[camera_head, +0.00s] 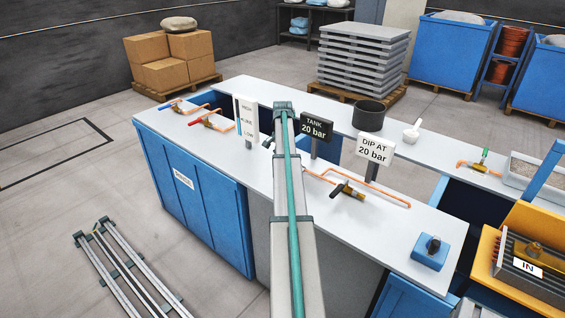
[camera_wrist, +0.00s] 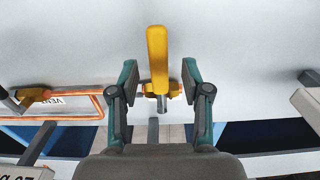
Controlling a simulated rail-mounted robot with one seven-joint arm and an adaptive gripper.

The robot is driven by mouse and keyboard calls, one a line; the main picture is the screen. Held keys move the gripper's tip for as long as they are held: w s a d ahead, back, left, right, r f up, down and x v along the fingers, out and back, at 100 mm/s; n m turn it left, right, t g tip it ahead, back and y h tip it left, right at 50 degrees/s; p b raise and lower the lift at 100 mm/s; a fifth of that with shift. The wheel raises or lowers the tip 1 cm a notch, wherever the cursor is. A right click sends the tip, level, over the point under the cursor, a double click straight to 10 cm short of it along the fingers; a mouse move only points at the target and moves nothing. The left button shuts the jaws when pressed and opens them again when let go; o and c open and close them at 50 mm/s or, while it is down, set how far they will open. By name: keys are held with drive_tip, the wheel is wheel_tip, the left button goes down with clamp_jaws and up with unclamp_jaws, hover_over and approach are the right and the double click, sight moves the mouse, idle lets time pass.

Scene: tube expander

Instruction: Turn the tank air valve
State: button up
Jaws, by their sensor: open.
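In the wrist view a valve with a yellow lever handle (camera_wrist: 157,55) and a short yellow body (camera_wrist: 161,90) stands at the middle. My gripper (camera_wrist: 160,75) is open around it, with one finger on each side. Small gaps show between the pads and the handle, so they appear apart. In the head view my arm hides this valve and most of the gripper. The black TANK 20 bar sign (camera_head: 316,127) stands just right of my arm on the white counter (camera_head: 410,215).
A brass valve (camera_head: 347,190) with copper pipe and the DIP AT 20 bar sign (camera_head: 374,151) stand to the right. A VENT label (camera_wrist: 57,100) lies beside copper pipe in the wrist view. Red-handled (camera_head: 205,117) and blue-handled (camera_head: 172,102) valves stand at left. A blue switch box (camera_head: 430,252) is at front right.

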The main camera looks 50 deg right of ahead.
wheel_tip(320, 180, up, 10)
drive_tip(key=shift+r, duration=0.15)
drive_tip(key=shift+a, duration=0.1)
idle(0.5)
